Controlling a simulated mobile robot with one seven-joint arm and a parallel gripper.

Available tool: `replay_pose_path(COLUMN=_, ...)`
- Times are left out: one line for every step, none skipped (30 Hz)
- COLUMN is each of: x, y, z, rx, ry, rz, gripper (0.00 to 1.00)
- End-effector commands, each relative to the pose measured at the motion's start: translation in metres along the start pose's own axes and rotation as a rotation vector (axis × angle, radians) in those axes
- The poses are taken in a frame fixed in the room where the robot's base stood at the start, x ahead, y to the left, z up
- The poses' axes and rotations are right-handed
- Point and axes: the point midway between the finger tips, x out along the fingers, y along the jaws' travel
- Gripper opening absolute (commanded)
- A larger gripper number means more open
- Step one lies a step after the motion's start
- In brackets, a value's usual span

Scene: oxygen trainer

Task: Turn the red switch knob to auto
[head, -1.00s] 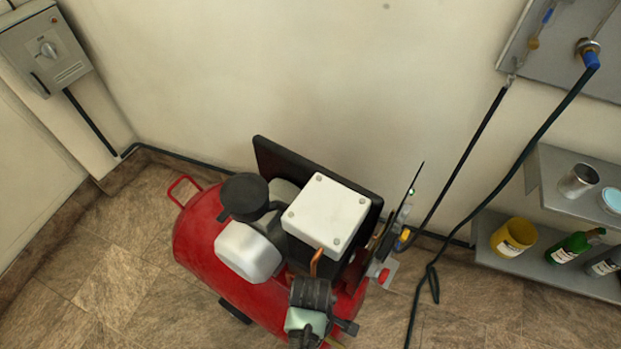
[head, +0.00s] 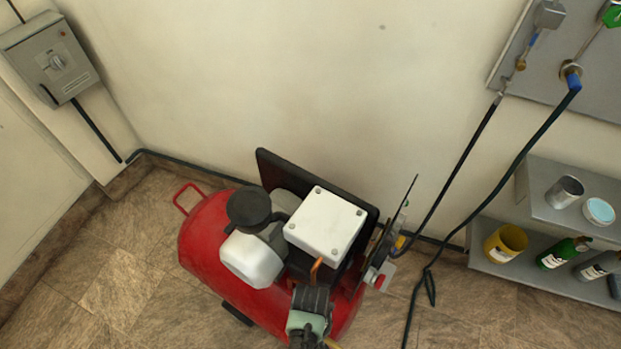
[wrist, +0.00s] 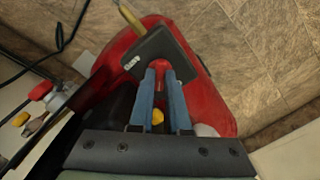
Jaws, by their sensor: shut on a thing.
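The red switch knob (wrist: 162,66) shows in the wrist view, on a dark square switch box (wrist: 146,50) with a small white label. The box sits at the end of the red compressor tank (wrist: 206,88). My gripper (wrist: 161,75) has its two blue fingers closed on the knob, one on each side. In the head view the compressor tank (head: 212,235) stands on the floor, and my wrist hides the knob.
A white box (head: 326,224) and a dark upright panel (head: 272,168) rise from the compressor. Black hoses (head: 455,190) hang to its right. A shelf (head: 500,266) holds cans and bottles. A grey electrical box (head: 47,60) hangs on the left wall. Floor is clear at the left.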

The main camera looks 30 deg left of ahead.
Motion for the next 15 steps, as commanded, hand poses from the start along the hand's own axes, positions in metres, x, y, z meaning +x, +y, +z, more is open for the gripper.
replay_pose_path(x=-0.0024, y=0.0003, z=0.0001, rx=0.047, ry=-0.001, rz=-0.001, gripper=0.0)
replay_pose_path(x=-0.0024, y=0.0003, z=0.0001, rx=0.075, ry=-0.001, rz=-0.001, gripper=0.0)
replay_pose_path(x=-0.0023, y=0.0001, z=0.0002, rx=0.113, ry=-0.002, rz=-0.001, gripper=0.0)
replay_pose_path(x=-0.0021, y=-0.0001, z=0.0002, rx=0.141, ry=-0.002, rz=-0.001, gripper=0.0)
replay_pose_path(x=-0.0021, y=0.0, z=0.0001, rx=0.169, ry=-0.001, rz=-0.001, gripper=0.0)
replay_pose_path(x=-0.0021, y=0.0002, z=0.0, rx=0.208, ry=-0.001, rz=0.0, gripper=0.0)
replay_pose_path(x=-0.002, y=0.0003, z=0.0001, rx=0.237, ry=-0.001, rz=0.0, gripper=0.0)
replay_pose_path(x=-0.0018, y=0.0002, z=0.0003, rx=0.265, ry=-0.001, rz=-0.001, gripper=0.0)
replay_pose_path(x=-0.0017, y=0.0, z=0.0004, rx=0.303, ry=-0.002, rz=-0.001, gripper=0.0)
replay_pose_path(x=-0.0017, y=-0.0001, z=0.0003, rx=0.331, ry=-0.002, rz=-0.001, gripper=0.0)
replay_pose_path(x=-0.0017, y=-0.0001, z=0.0003, rx=0.358, ry=-0.002, rz=-0.001, gripper=0.0)
replay_pose_path(x=-0.0016, y=0.0, z=0.0003, rx=0.396, ry=-0.001, rz=-0.001, gripper=0.0)
replay_pose_path(x=-0.0014, y=0.0001, z=0.0003, rx=0.423, ry=-0.001, rz=-0.001, gripper=0.0)
replay_pose_path(x=-0.0013, y=0.0001, z=0.0003, rx=0.45, ry=-0.001, rz=0.0, gripper=0.0)
replay_pose_path(x=-0.0013, y=0.0002, z=0.0002, rx=0.485, ry=-0.001, rz=0.0, gripper=0.0)
